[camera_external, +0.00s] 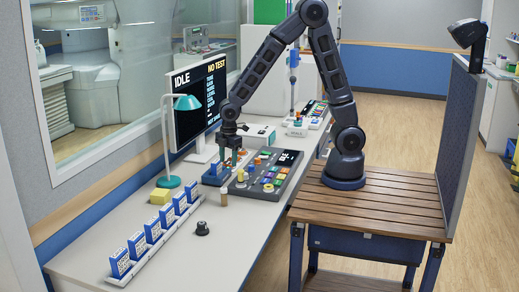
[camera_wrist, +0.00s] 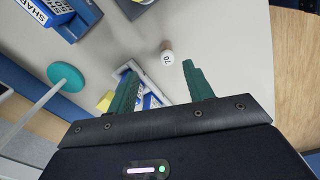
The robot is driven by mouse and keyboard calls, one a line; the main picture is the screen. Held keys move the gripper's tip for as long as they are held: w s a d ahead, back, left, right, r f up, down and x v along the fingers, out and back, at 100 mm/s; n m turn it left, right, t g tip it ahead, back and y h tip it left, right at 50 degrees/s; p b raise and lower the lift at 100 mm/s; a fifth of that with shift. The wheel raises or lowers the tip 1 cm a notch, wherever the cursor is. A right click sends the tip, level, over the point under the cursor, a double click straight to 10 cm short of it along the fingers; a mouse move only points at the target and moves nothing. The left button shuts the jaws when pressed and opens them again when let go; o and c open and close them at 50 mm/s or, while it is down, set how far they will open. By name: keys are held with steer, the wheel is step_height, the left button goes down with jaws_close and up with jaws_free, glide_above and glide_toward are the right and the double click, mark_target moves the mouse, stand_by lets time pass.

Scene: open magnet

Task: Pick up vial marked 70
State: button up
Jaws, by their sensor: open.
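The vial (camera_wrist: 167,55) has a tan top and a white label that reads 70, upside down in the wrist view. In the external view it appears to be the small tan cylinder (camera_external: 224,200) standing on the desk in front of the control panel. My gripper (camera_external: 232,158) is above the desk near the panel's left end, up and behind the vial. In the wrist view my gripper (camera_wrist: 160,85) has its two green fingers wide apart with nothing held between them. The vial shows beyond the fingertips, apart from both fingers.
The control panel (camera_external: 262,178) with coloured buttons lies right of the vial. A row of blue cards in holders (camera_external: 153,240), a black knob-like piece (camera_external: 202,229), a yellow block (camera_external: 160,196) and a teal lamp (camera_external: 168,181) stand on the desk. The front desk surface is mostly clear.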

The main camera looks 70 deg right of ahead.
steer(key=n, duration=0.2)
glide_toward(224, 196)
steer(key=shift+w+d+f+g, duration=0.15)
steer(key=shift+d+f+g, duration=0.15)
steer(key=shift+d, duration=0.25)
steer(key=shift+f, duration=2.7)
steer(key=shift+w+f, duration=0.2)
steer(key=shift+f, duration=1.05)
steer(key=shift+w+f, duration=0.2)
steer(key=shift+f, duration=1.05)
steer(key=c, duration=1.1)
steer(key=shift+o, duration=0.2)
steer(key=shift+r, duration=0.1)
